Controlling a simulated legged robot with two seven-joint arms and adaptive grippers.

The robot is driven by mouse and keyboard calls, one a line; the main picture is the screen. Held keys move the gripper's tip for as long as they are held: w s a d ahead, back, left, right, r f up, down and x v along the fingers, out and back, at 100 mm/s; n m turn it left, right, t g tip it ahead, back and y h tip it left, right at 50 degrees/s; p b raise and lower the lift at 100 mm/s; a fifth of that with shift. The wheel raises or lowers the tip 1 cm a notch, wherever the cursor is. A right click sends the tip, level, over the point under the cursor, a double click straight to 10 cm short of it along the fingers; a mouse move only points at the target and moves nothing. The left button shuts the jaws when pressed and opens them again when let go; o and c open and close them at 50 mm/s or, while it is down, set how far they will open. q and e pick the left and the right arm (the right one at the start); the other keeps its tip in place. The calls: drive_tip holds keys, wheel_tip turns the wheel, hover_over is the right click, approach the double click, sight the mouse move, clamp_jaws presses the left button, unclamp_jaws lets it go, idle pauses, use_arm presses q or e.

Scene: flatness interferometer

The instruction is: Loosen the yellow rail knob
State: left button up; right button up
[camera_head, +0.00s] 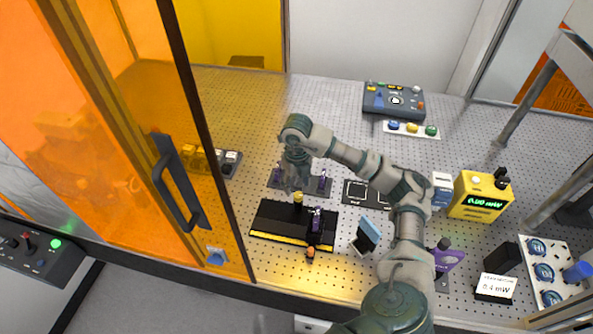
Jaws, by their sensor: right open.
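The yellow rail knob (298,198) stands up from the black rail (270,222) near the front of the perforated table. My right gripper (296,186) points down just above the knob, its fingers small and blurred against the table. It is open. I cannot tell whether the fingertips touch the knob. A dark carriage with a purple-marked mount (316,220) sits on the rail to the right of the knob. My left gripper is out of view.
An orange door with a black handle (178,185) stands at the left. Purple mounts (323,182) are behind the rail. A tilted blue-faced optic (367,234) is right of it. A yellow meter (480,196) and a control box (394,101) stand farther off.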

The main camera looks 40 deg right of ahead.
wheel_tip(320, 180, up, 7)
drive_tip(key=w+d, duration=0.1)
drive_tip(key=shift+a, duration=0.25)
idle(0.3)
drive_tip(key=shift+f, duration=0.1)
